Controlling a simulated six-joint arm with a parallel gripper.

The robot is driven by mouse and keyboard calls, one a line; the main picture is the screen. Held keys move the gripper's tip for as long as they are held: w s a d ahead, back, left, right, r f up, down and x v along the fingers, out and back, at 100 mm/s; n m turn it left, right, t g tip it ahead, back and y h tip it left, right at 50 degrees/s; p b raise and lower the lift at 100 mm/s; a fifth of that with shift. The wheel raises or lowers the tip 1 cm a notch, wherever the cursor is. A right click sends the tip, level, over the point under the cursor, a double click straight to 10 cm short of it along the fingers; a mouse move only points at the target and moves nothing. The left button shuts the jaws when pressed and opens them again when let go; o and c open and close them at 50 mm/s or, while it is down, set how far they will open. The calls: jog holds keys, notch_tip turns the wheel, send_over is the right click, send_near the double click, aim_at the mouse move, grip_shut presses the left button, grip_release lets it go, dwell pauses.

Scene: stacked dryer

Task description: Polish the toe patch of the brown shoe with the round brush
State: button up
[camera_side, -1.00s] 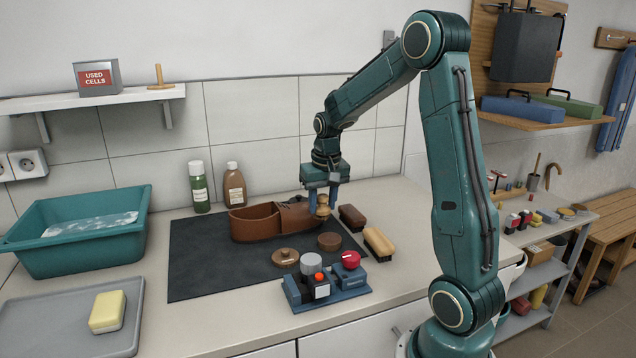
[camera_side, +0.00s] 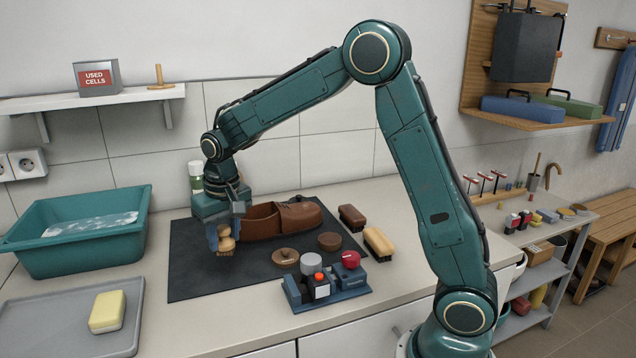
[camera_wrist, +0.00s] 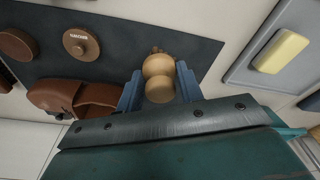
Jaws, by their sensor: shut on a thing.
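The brown shoe (camera_side: 282,217) lies on the dark mat (camera_side: 190,270), its toe to the right and its open heel end to the left. In the wrist view the shoe (camera_wrist: 75,97) is left of my gripper. My gripper (camera_side: 226,234) is shut on the round brush (camera_side: 226,244), just left of the shoe's heel end. The wrist view shows the brush's wooden knob (camera_wrist: 159,78) between the two blue fingers. The brush's bristles point down, near the mat; I cannot tell whether they touch it. The toe patch is not clearly visible.
A round lidded tin (camera_side: 285,256), a brown disc (camera_side: 330,241) and a blue caddy (camera_side: 328,292) stand in front of the shoe. Two block brushes (camera_side: 378,243) lie at the right. A teal basin (camera_side: 85,235) and a grey tray with a yellow sponge (camera_side: 107,312) are at the left.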

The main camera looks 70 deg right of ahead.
jog(key=shift+w+a, duration=0.35)
jog(key=shift+a, duration=0.3)
jog(key=s+d+r+m, duration=0.1)
jog(key=s+d+m, duration=0.1)
jog(key=d, duration=0.8)
jog(key=s+d+r+m, duration=0.2)
jog(key=d+m, duration=0.1)
jog(key=d, duration=0.7)
jog(key=s+d+r+m+h, duration=0.1)
jog(key=s+d+m, duration=0.2)
jog(key=d, duration=0.7)
jog(key=shift+r+m+g, duration=0.3)
jog(key=shift+g, duration=0.1)
